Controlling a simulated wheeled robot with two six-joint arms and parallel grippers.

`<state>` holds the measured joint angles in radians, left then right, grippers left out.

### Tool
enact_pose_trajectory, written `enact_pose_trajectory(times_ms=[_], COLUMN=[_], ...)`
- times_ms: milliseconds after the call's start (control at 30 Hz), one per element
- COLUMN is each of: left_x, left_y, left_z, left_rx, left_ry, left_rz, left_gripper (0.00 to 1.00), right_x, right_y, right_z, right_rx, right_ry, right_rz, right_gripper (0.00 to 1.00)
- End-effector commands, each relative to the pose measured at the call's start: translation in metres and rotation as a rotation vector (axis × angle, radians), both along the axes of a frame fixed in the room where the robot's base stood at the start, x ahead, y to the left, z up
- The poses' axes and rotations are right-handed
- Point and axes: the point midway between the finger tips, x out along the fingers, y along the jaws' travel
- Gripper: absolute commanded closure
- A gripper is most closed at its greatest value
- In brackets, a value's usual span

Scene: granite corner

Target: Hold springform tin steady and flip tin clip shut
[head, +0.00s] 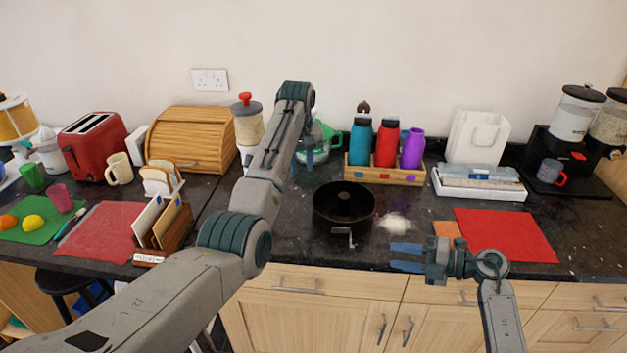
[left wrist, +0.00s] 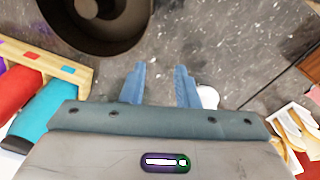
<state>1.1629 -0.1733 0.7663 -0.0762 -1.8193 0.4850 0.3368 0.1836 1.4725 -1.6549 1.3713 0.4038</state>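The black round springform tin (head: 343,222) stands on the dark granite counter near its front edge. Its small metal clip (head: 343,236) sticks out at the front side; whether it is fully open is too small to tell. The tin also shows at the top left of the left wrist view (left wrist: 128,38), with the clip out of sight. My left gripper (left wrist: 160,72) is open and empty, above the counter behind the tin; my arm partly hides it in the head view. My right gripper (head: 395,257) is open and empty, at the counter's front edge, right of the tin.
A wooden rack (head: 382,175) of bottles stands behind the tin. A wooden letter rack (head: 165,228) stands left, beyond my left arm.

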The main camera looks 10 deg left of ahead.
Motion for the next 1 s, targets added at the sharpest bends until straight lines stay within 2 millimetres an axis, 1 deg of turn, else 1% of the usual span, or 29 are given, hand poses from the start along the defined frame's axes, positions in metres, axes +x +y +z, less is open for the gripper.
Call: enact_pose_trajectory(times_ms=[33,100,233,367,467,600,800,900,1000], left_x=[-0.009,-0.017,-0.026,-0.029,-0.029,-0.029,-0.029,-0.028,-0.028], left_y=[-0.012,-0.024,-0.034,-0.037,-0.036,-0.036,-0.035,-0.035,-0.035], left_z=[-0.012,-0.022,-0.033,-0.045,-0.059,-0.085,-0.119,-0.13,-0.137], left_rx=[0.003,0.006,0.012,0.013,0.012,0.013,0.013,0.013,0.013], left_ry=[0.037,0.072,0.109,0.119,0.118,0.119,0.117,0.116,0.115], left_rz=[-0.002,0.002,0.004,0.006,0.006,0.006,0.006,0.006,0.006], left_gripper=[0.72,0.72,0.72,0.72,0.72,0.72,0.72,0.72,0.72], right_x=[0.0,0.0,0.0,0.0,0.0,0.0,0.0,0.0,0.0], right_y=[0.0,0.0,0.0,0.0,0.0,0.0,0.0,0.0,0.0], right_z=[0.0,0.0,0.0,0.0,0.0,0.0,0.0,0.0,0.0], right_rx=[0.0,0.0,0.0,0.0,0.0,0.0,0.0,0.0,0.0], right_ry=[0.0,0.0,0.0,0.0,0.0,0.0,0.0,0.0,0.0], right_rz=[0.0,0.0,0.0,0.0,0.0,0.0,0.0,0.0,0.0], right_gripper=[0.64,0.64,0.64,0.64,0.64,0.64,0.64,0.64,0.64])
